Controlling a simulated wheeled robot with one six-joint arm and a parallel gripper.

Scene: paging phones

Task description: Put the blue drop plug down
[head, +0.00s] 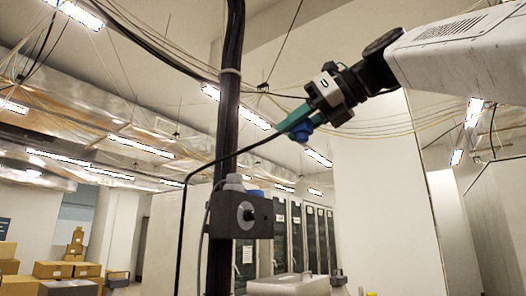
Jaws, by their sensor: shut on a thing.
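My gripper (292,124), with teal fingers, is raised in the upper middle of the head view, its arm coming from the upper right. It is shut on the blue drop plug (301,132), which shows just below the fingers; the fingers hide part of it. The plug is up in the air, apart from any surface I can see. A thin black cable (183,205) runs from near the fingertips down to the left; the exact join is hidden.
A dark vertical pole (226,110) stands left of my gripper. A black box (238,215) with a grey knob is mounted on it, and a small blue piece (255,193) shows there. Cardboard boxes (65,269) stand lower left. A white unit (290,284) is at the bottom.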

